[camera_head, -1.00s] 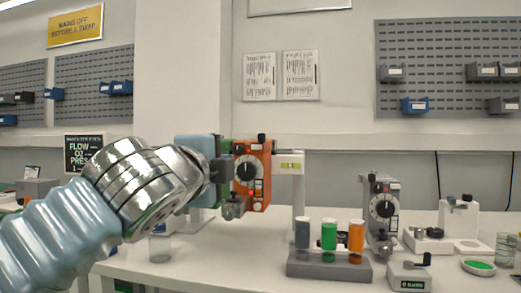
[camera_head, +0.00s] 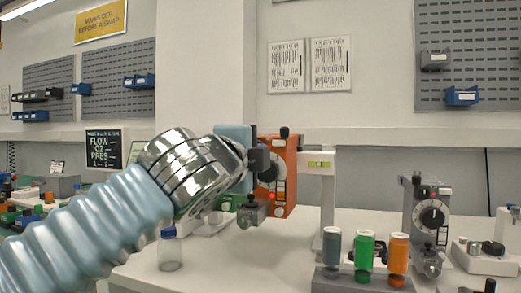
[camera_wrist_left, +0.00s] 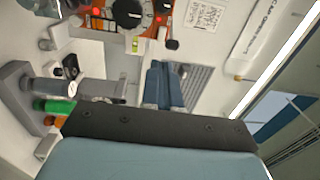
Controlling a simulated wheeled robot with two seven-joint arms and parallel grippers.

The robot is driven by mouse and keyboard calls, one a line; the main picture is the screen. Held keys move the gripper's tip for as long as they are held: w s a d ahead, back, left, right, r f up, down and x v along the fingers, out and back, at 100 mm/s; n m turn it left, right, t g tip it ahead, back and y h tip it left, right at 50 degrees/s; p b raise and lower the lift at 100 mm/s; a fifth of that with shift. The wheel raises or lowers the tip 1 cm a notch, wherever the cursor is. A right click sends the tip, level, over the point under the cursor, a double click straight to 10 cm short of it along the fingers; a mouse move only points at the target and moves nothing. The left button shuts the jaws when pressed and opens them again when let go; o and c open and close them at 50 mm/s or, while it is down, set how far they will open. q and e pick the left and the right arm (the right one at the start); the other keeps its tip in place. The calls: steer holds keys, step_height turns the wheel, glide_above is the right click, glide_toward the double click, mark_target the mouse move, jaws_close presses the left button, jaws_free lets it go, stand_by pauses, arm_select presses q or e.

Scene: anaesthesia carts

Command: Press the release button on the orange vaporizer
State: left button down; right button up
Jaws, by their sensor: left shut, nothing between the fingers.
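The orange vaporizer (camera_head: 291,168) hangs upright on a white stand, with a black dial and a small red light low on its face. My left gripper (camera_head: 274,160) is shut and empty, close in front of the vaporizer and overlapping the dial's left part; I cannot tell whether it touches. In the left wrist view the vaporizer (camera_wrist_left: 108,10) is at the top, with its dial and red lights. The shut fingers (camera_wrist_left: 163,70) point toward the picture's top, below and right of the dial. I cannot clearly make out the release button. My right gripper is not in view.
A grey vaporizer (camera_head: 431,215) stands to the right. A clear jar (camera_head: 170,252) is below my left arm. Bare white counter (camera_head: 240,262) lies between jar and rack.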

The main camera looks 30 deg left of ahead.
mark_target(278, 145)
arm_select(q)
steer(key=p+x, duration=0.2)
steer(key=x, duration=1)
steer(key=shift+a, duration=0.1)
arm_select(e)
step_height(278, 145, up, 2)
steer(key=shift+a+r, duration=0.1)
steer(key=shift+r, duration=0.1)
